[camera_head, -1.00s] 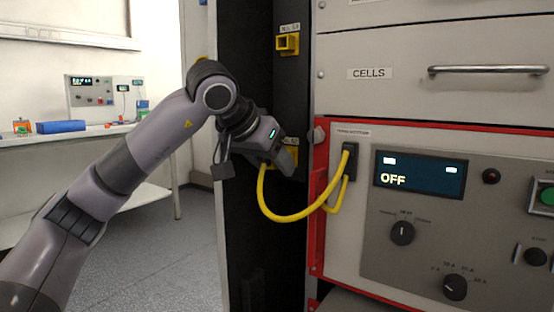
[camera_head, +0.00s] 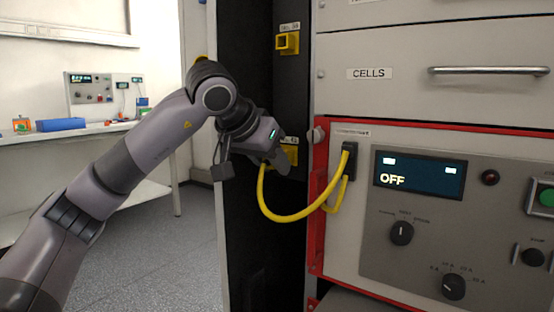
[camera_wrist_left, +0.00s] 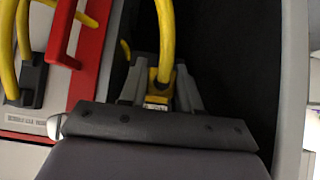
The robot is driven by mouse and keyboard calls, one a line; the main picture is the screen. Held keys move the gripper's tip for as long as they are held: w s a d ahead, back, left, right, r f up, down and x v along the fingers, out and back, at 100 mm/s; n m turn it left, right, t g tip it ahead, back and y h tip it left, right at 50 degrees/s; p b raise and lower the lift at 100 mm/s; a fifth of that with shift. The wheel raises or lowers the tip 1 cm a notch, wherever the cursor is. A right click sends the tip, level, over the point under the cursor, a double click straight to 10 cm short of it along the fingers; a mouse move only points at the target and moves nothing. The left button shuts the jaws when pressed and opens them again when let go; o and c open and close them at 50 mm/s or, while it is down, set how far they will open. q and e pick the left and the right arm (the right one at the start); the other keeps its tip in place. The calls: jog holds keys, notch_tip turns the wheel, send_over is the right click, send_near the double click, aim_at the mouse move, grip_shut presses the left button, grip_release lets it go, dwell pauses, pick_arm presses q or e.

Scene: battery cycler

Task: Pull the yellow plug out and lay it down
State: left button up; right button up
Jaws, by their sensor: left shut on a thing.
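My left gripper (camera_head: 282,165) is at the dark rack post, just in front of the lower yellow socket (camera_head: 291,148). In the left wrist view the fingers (camera_wrist_left: 160,92) are shut on the yellow plug (camera_wrist_left: 153,96), with its cable rising between them. In the head view the gripper hides the plug, and I cannot tell whether it still sits in the socket. The yellow cable (camera_head: 290,219) hangs in a loop from the gripper to a black connector (camera_head: 350,160) on the cycler panel. My right gripper is not in view.
An upper yellow socket (camera_head: 287,43) is on the same post. The red frame (camera_head: 318,215) and the panel with its OFF display (camera_head: 418,175) stand close to the right. A white bench (camera_head: 100,135) with devices is at the back left.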

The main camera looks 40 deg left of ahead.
pick_arm(q)
jog(key=shift+s+d+b, duration=0.15)
jog(key=shift+s+b, duration=0.05)
jog(key=shift+s, duration=1.25)
jog(key=shift+s+d+b, duration=0.15)
jog(key=shift+s+b, duration=0.05)
jog(key=shift+s, duration=1.2)
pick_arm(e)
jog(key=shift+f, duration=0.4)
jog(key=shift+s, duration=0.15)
